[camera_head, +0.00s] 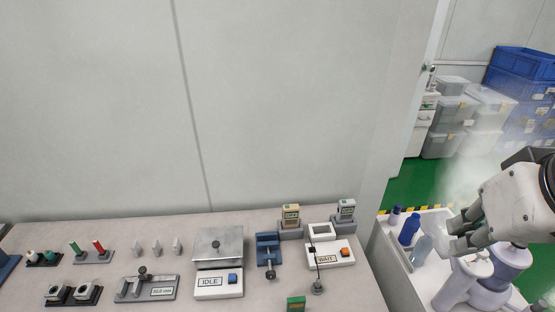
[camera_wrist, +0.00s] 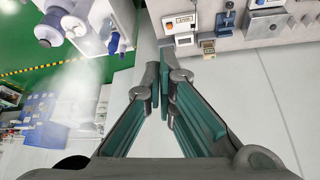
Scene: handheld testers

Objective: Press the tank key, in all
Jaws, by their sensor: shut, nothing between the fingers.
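No label reading "tank" is legible, so I cannot tell which key is meant. A white unit reading WAIT (camera_head: 328,258) has an orange key (camera_head: 345,252) and stands at the right of the bench. A white unit reading IDLE (camera_head: 210,284) with a blue key (camera_head: 232,278) stands left of it, in front of a metal plate box. The orange key also shows in the wrist view (camera_wrist: 168,26). My gripper (camera_head: 455,240) is off the bench's right side, above the white cart. In the wrist view my gripper (camera_wrist: 160,75) has its fingers together and empty, apart from the units.
Two small handheld testers (camera_head: 291,215) (camera_head: 346,209) stand in grey holders behind the WAIT unit. A blue clamp (camera_head: 267,250) stands between the units. Bottles (camera_head: 410,230) stand on the cart (camera_head: 440,217). The wall (camera_head: 280,110) rises behind the bench. Whitish haze hangs near my gripper.

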